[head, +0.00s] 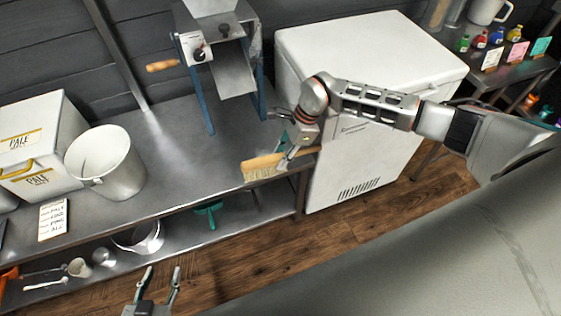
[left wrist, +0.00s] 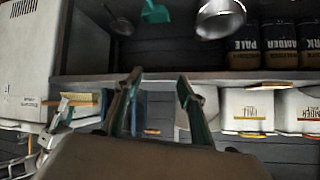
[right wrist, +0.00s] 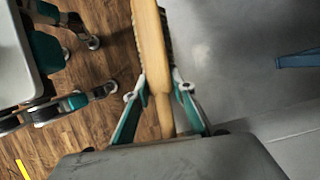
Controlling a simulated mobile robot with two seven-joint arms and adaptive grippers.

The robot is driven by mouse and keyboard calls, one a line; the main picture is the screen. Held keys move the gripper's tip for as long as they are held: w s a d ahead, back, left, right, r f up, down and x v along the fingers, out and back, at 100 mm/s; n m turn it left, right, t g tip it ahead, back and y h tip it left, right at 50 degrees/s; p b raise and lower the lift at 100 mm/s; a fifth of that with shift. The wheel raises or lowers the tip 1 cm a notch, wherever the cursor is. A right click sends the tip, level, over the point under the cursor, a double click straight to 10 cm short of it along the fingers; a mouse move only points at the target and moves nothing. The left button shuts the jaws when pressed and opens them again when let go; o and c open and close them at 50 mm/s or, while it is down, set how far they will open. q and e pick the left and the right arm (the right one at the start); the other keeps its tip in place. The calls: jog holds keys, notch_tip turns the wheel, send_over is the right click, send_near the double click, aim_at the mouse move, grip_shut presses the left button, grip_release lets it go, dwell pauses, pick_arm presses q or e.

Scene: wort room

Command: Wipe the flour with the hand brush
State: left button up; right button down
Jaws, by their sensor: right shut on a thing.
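The hand brush (head: 262,166) has a wooden back and handle with pale bristles. My right gripper (head: 296,152) is shut on its handle and holds it at the right end of the steel bench, bristles toward the bench. In the right wrist view the brush handle (right wrist: 152,60) runs between the fingers of the right gripper (right wrist: 162,108). I cannot tell whether the bristles touch the bench top. My left gripper (head: 160,272) is open and empty in front of the bench; its spread fingers also show in the left wrist view (left wrist: 157,88). I cannot make out any flour.
A grain mill (head: 215,60) stands on the bench (head: 180,130) behind the brush. A white bucket (head: 108,165) and white boxes (head: 35,140) stand at the left. A white chest freezer (head: 360,60) adjoins the right end. A teal scoop (head: 209,211) and pot (head: 140,238) are on the lower shelf.

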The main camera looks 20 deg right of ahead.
aim_at(275, 157)
notch_tip(275, 157, up, 4)
jog(key=shift+r+p, duration=0.1)
jog(key=shift+p, duration=0.9)
pick_arm(q)
jog(key=shift+s+r, duration=0.25)
jog(key=shift+s, duration=0.8)
jog(key=shift+w+r, duration=0.2)
jog(key=shift+r, duration=0.05)
pick_arm(e)
jog(key=shift+w+a, duration=0.1)
